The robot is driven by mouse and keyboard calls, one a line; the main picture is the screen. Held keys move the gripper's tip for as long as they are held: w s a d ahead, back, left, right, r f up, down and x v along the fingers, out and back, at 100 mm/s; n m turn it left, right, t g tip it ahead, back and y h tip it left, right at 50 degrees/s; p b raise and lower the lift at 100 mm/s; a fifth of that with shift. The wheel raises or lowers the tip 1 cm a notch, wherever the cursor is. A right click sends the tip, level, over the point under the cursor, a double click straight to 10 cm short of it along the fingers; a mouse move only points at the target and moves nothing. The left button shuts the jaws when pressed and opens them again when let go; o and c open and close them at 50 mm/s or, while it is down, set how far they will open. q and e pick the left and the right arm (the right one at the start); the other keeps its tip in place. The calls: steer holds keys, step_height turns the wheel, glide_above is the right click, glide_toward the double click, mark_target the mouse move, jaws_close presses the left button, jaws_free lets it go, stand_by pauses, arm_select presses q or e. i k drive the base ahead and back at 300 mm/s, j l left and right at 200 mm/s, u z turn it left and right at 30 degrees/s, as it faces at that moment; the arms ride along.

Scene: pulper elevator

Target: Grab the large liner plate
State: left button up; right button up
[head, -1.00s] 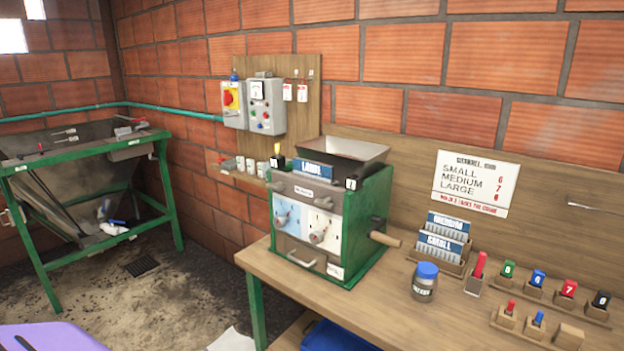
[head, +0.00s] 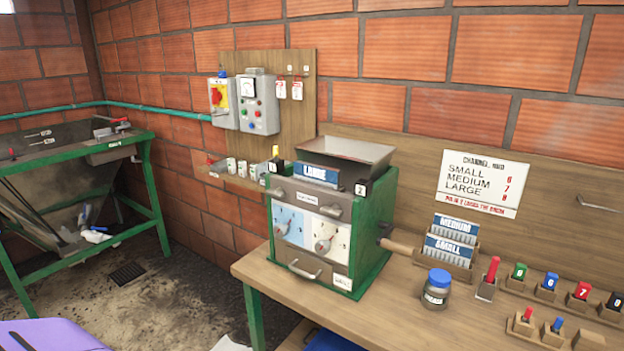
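The large liner plate, with a blue label reading LARGE (head: 317,174), sits at the top of the green and grey pulper (head: 374,215), just in front of its metal hopper (head: 345,150). Only its upper labelled part shows; the rest is hidden behind the pulper's front. A wooden rack (head: 458,272) right of the pulper holds plates labelled MEDIUM (head: 456,226) and SMALL (head: 448,248). Neither of my grippers is in view.
A blue-lidded jar (head: 437,290) and several coloured, numbered pieces (head: 549,285) stand on the wooden bench (head: 395,322). A wooden handle (head: 399,246) sticks out from the pulper's right side. A green-framed stand (head: 150,190) is at left. The bench front near the jar is clear.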

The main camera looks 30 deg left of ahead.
mark_target(328, 177)
steer(key=i+j+z, duration=0.2)
steer(key=j, duration=0.9)
steer(key=j+z, duration=0.2)
steer(key=j, duration=0.9)
